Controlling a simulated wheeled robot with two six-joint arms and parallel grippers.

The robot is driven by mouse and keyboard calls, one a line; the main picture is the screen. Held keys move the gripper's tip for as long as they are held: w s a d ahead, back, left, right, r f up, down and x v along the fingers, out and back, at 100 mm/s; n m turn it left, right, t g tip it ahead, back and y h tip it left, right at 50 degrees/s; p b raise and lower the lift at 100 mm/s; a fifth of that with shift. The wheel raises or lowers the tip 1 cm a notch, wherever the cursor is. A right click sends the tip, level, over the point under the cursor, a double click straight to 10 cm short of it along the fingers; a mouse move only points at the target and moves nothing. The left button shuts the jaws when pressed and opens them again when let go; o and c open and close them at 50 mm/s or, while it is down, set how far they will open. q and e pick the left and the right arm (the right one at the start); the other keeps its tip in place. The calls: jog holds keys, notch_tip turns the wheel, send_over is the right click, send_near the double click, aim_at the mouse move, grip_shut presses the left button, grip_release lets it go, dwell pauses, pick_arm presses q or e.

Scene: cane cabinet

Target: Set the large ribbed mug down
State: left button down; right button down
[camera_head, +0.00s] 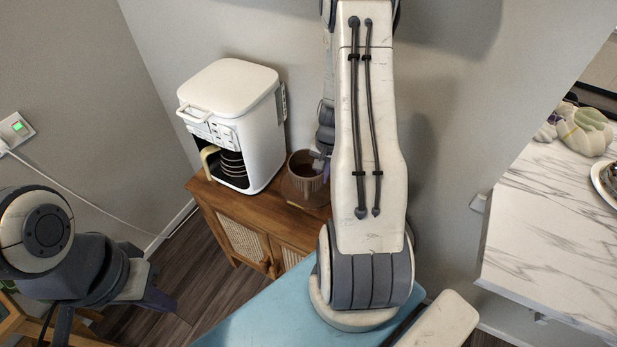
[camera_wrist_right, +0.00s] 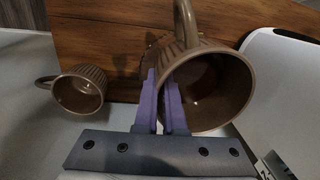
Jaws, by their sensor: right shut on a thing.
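The large ribbed mug (camera_head: 303,172) is brown and looks upright over the right part of the cane cabinet's wooden top (camera_head: 262,198). In the right wrist view, the mug (camera_wrist_right: 222,92) shows its open mouth, with its handle toward the top. My right gripper (camera_wrist_right: 162,104) is shut on the mug's side wall with its purple fingers. In the head view, my right gripper (camera_head: 319,163) is partly hidden by its arm. I cannot tell whether the mug's base touches the cabinet. My left gripper (camera_head: 150,291) is at lower left, away from the mug; its jaw opening is unclear.
A white coffee machine (camera_head: 232,115) stands left of the mug on the cabinet. A smaller brown ribbed mug (camera_wrist_right: 79,91) shows left of the held mug in the right wrist view. A marble-topped counter (camera_head: 548,230) is at right. The wall is close behind the cabinet.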

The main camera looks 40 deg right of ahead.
jog(key=s+d+r+m+p, duration=0.2)
jog(key=s+d+m, duration=0.3)
jog(key=d, duration=0.2)
jog(key=b, duration=0.1)
send_over(312, 203)
notch_tip(312, 203, down, 7)
jog(key=shift+s+d+f, duration=0.1)
jog(key=shift+d+f, duration=0.05)
jog(key=shift+f, duration=0.15)
notch_tip(312, 203, down, 4)
jog(key=b, duration=0.3)
jog(key=shift+f+b, duration=0.1)
jog(key=shift+b, duration=0.3)
jog(key=c, duration=1)
grip_release()
